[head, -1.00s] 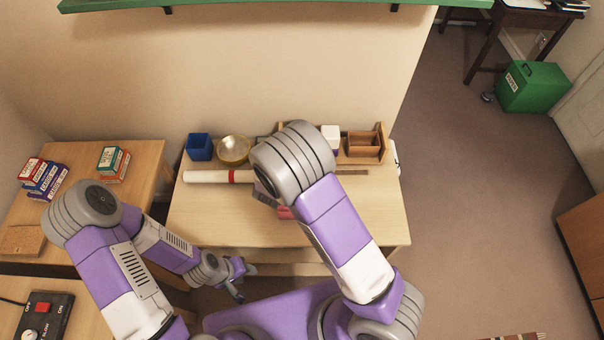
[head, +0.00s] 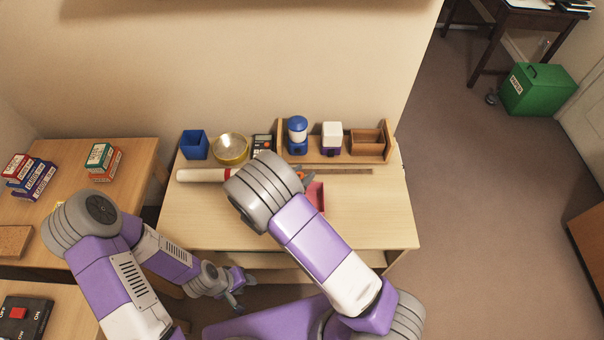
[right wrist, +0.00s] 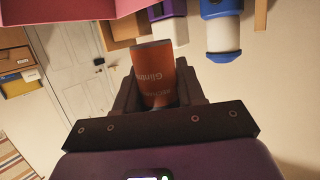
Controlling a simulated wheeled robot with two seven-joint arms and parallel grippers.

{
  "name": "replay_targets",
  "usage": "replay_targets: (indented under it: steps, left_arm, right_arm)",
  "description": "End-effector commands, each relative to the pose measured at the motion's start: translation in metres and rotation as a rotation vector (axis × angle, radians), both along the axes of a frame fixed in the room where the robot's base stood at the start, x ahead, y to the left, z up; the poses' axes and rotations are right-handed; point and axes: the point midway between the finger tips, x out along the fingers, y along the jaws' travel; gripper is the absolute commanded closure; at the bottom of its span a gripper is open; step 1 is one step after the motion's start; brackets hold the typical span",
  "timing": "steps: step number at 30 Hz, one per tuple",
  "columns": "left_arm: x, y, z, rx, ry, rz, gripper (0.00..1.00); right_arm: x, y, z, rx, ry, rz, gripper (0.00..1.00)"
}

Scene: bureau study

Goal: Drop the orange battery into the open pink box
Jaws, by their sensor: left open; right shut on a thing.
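The orange battery (right wrist: 165,72) is held between the fingers of my right gripper (right wrist: 158,92), and its outer end sticks out past them. In the head view my right arm hides most of that gripper. The pink box (head: 316,196) sits on the middle desk, partly hidden by my right arm. Its pink wall also shows in the right wrist view (right wrist: 62,12), at the upper left, apart from the battery. I cannot see into the box fully. My left gripper (head: 236,290) is open and empty, low in front of the desk.
A white roll (head: 203,175) lies on the left. The desk's right front (head: 370,215) is clear.

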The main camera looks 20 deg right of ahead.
Motion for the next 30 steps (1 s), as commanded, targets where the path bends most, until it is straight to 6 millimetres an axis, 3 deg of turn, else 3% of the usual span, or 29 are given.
replay_targets:
  steps: [9,10,15,24,30]
  left_arm:
    - [0.0,0.0,-0.004,0.0,0.0,0.0,0.57]
    - [0.0,0.0,-0.004,0.0,0.0,0.0,0.57]
    - [0.0,0.0,-0.004,0.0,0.0,0.0,0.57]
    - [0.0,0.0,-0.003,0.0,0.0,0.0,0.57]
    - [0.0,0.0,0.006,0.0,0.0,0.0,0.57]
  right_arm:
    - [0.0,0.0,-0.003,0.001,-0.002,0.0,0.95]
    - [0.0,0.0,-0.003,0.001,-0.002,0.0,0.58]
    - [0.0,0.0,-0.004,0.001,-0.002,0.0,0.32]
    - [-0.001,0.001,-0.003,0.001,-0.001,0.001,0.32]
    - [-0.015,0.019,0.006,0.001,-0.001,0.005,0.32]
